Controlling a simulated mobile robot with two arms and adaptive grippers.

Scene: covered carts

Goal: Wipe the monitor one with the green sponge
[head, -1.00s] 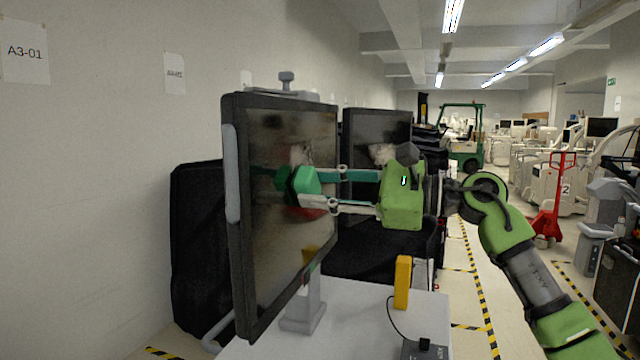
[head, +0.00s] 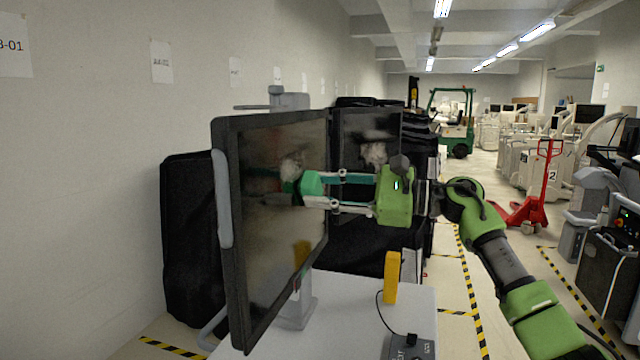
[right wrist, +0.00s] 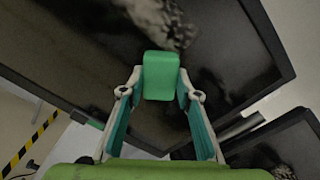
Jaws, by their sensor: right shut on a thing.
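The nearer monitor (head: 275,245) stands upright on a white cart, its dark screen facing right. A pale smudge (head: 291,167) is on its screen, and it also shows near the top of the right wrist view (right wrist: 165,22). My right gripper (head: 317,188) is shut on the green sponge (head: 308,183) and holds it in front of the screen, close to the smudge. In the right wrist view the sponge (right wrist: 161,75) sits between both fingertips, below the smudge. I cannot tell whether it touches the glass. My left gripper is not in view.
A second monitor (head: 354,130) with a pale smudge stands behind. A yellow block (head: 391,277) and a grey box with a cable (head: 411,347) are on the cart top (head: 348,300). A black-covered thing (head: 190,235) is by the wall. A red pallet jack (head: 535,195) stands right.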

